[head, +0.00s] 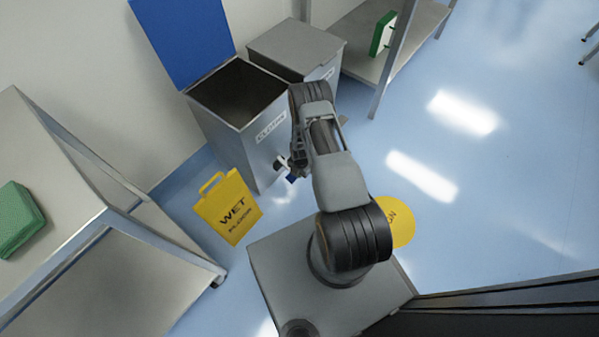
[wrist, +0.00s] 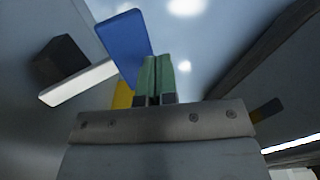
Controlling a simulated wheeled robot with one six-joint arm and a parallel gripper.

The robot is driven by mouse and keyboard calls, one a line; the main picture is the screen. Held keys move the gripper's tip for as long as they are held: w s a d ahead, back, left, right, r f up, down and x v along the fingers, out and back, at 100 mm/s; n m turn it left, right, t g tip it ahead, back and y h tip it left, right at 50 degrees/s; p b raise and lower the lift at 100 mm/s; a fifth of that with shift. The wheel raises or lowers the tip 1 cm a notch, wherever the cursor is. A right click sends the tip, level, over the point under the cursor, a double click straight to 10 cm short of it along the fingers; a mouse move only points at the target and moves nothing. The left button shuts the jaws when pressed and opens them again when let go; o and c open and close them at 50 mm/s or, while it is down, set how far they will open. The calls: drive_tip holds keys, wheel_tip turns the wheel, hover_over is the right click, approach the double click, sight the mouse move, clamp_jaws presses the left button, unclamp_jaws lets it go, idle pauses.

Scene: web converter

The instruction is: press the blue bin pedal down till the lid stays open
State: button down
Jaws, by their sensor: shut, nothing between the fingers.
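The bin with the blue lid (head: 185,40) stands against the wall, its lid raised upright and its dark inside showing. Its grey metal body (head: 225,135) carries a printed label. The blue pedal (head: 291,178) shows as a small patch low at the bin's front, partly hidden by my arm. In the wrist view the blue pedal (wrist: 125,42) is a slanted blue slab. My gripper (wrist: 156,60) is shut and empty, its green fingers overlapping the pedal's right edge in the picture. I cannot tell whether they touch it. In the head view my arm hides the fingertips.
A second bin with a grey lid (head: 297,45), shut, stands beside it. A yellow wet-floor sign (head: 228,207) is left of my arm; a round yellow floor mark (head: 398,222) is right. A metal table (head: 75,150) is at left. Blue floor is clear at right.

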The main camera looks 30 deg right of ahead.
drive_tip(key=s+d+r+p, duration=0.2)
drive_tip(key=s+r+p, duration=0.2)
drive_tip(key=r, duration=0.6)
drive_tip(key=shift+s+r, duration=0.3)
drive_tip(key=shift+s, duration=0.15)
drive_tip(key=shift+d, duration=0.1)
drive_tip(key=w+a+r+m+t+p, duration=0.1)
drive_tip(key=w+a+r+m+p, duration=0.35)
drive_tip(key=r, duration=1.65)
drive_tip(key=s+a+r+m+t+p, duration=0.1)
drive_tip(key=r+m+p, duration=0.7)
drive_tip(key=r, duration=1.3)
drive_tip(key=s+a+r+m+p, duration=0.2)
drive_tip(key=s+r+m+p, duration=0.1)
drive_tip(key=r, duration=0.7)
drive_tip(key=s+a+r+m+t+p, duration=0.1)
drive_tip(key=s+r+m+p, duration=0.3)
drive_tip(key=r, duration=0.6)
drive_tip(key=s+a+r+m+p, duration=0.3)
drive_tip(key=s+r+p, duration=0.4)
drive_tip(key=r, duration=0.3)
drive_tip(key=shift+a+r+t, duration=0.2)
drive_tip(key=shift+a+t, duration=0.1)
drive_tip(key=shift+a, duration=0.1)
drive_tip(key=shift+a, duration=0.15)
